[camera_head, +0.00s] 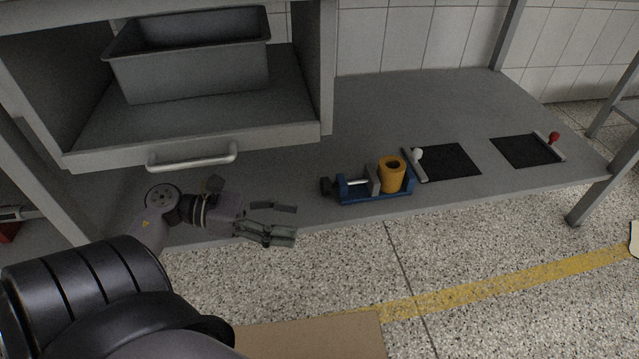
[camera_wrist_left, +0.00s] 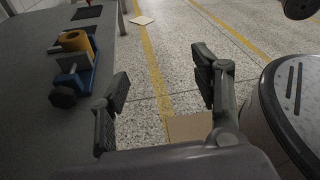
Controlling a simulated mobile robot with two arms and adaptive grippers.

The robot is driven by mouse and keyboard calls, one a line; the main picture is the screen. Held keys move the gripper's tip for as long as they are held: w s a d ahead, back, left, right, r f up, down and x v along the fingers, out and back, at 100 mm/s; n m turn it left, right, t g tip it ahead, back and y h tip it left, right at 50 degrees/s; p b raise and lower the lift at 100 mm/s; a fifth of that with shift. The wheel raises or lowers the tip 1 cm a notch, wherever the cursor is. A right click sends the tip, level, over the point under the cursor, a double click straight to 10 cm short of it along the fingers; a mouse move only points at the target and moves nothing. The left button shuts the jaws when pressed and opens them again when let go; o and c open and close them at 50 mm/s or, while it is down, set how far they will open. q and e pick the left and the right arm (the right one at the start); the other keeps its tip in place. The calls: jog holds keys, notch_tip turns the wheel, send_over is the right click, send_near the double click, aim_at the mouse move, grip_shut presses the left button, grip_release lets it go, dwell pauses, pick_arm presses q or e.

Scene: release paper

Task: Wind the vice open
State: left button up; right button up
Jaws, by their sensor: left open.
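The vice (camera_head: 375,195) has a blue base and stands on the grey bench near its front edge. Its dark knob (camera_head: 326,187) is at the left end, and a pale screw runs from there to a grey jaw. A yellow hollow cylinder (camera_head: 392,176) stands upright at the vice's right end, beside the grey jaw; I cannot tell how tightly it is held. My left gripper (camera_head: 290,222) is open and empty, left of the knob and apart from it. In the left wrist view, the knob (camera_wrist_left: 63,97) is left of the open fingers (camera_wrist_left: 160,78). My right gripper is not in view.
Two black mats (camera_head: 450,161) (camera_head: 527,151) with levers, one white-knobbed and one red-knobbed, lie to the right. A grey bin (camera_head: 190,75) sits on a raised shelf above a drawer handle (camera_head: 192,158). Bare bench lies behind the vice; the speckled floor is in front.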

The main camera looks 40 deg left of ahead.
pick_arm(q)
jog(key=d+r+n+h+p, duration=0.2)
jog(key=d+r+h, duration=0.2)
jog(key=d+r, duration=0.3)
jog(key=shift+s+d, duration=0.15)
jog(key=shift+d, duration=0.6)
jog(key=shift+r, duration=0.15)
